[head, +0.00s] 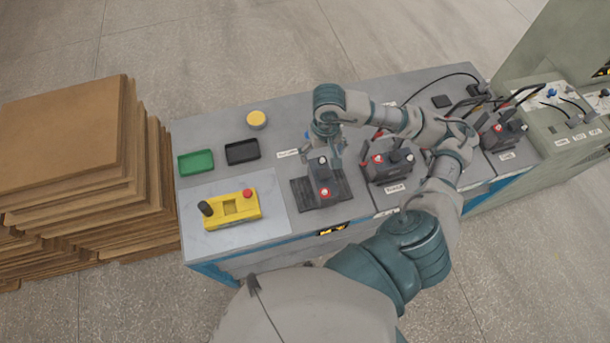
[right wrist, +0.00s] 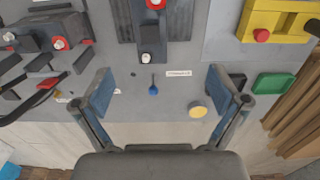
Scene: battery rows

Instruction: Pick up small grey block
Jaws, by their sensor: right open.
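The small grey block (head: 321,173) stands on a black ribbed pad, with a red terminal at its near end and a pale terminal at its far end. In the right wrist view the block (right wrist: 152,38) is at the top middle, partly cut off by the frame edge. My right gripper (head: 323,150) is above the bench at the far end of the block. In its wrist view the fingers (right wrist: 160,92) are wide apart and empty, with the block beyond the tips. My left gripper is not in view.
A larger dark battery (head: 390,165) with cables stands right of the pad (head: 340,188). A yellow box (head: 232,208), green tray (head: 196,162), black tray (head: 242,151) and yellow-topped round (head: 256,119) are left. Cardboard is stacked left.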

